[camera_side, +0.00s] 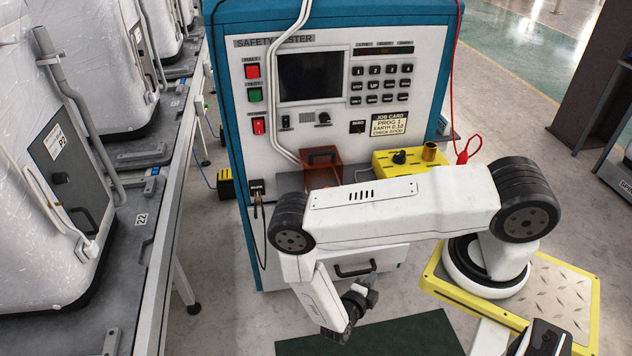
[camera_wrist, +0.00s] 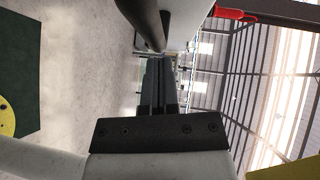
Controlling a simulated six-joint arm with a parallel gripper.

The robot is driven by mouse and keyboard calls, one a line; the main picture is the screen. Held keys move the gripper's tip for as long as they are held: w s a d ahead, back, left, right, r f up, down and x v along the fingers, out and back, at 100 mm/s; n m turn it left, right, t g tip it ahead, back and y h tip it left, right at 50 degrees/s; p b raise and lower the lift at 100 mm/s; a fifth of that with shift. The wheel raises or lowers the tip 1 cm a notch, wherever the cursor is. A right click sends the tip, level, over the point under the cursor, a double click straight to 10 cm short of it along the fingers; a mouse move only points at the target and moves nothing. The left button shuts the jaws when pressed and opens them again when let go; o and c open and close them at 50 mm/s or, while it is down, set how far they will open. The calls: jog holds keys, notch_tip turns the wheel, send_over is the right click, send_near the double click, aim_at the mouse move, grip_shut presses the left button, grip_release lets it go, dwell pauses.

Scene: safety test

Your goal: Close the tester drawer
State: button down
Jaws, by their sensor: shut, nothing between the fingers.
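The safety tester (camera_side: 232,120) is a blue and white cabinet. The tester drawer (camera_side: 395,256) is low on its front, a white panel with a black bar handle (camera_side: 355,271). My arm crosses in front and hides its upper part, so I cannot tell how far out it stands. My gripper (camera_side: 368,289) is shut and empty, just below and in front of the handle; contact is unclear. In the wrist view my gripper's dark fingers (camera_wrist: 160,82) lie together. A thick dark bar, apparently the handle (camera_wrist: 143,22), is close beyond them, beside a pale surface.
A yellow box (camera_side: 386,163) and an orange-brown see-through box (camera_side: 322,172) sit on the tester's shelf. A rail with wrapped units (camera_side: 40,190) runs along the left. A dark green mat (camera_side: 400,338) lies on the floor below my gripper.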

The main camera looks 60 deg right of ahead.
aim_at(349, 258)
jog(key=shift+w+d, duration=0.1)
jog(key=w+d, duration=1)
jog(key=shift+w+d, duration=0.3)
jog(key=shift+w, duration=0.05)
jog(key=shift+r, duration=0.1)
dwell(0.4)
jog(key=s+a, duration=0.3)
jog(key=shift+s+a+r, duration=0.1)
jog(key=shift+a+r, duration=0.2)
jog(key=shift+r, duration=0.1)
jog(key=a, duration=0.4)
jog(key=a+r, duration=0.1)
jog(key=a, duration=0.2)
jog(key=shift+a+r, duration=0.15)
jog(key=shift+a, duration=1.05)
jog(key=shift+r, duration=0.15)
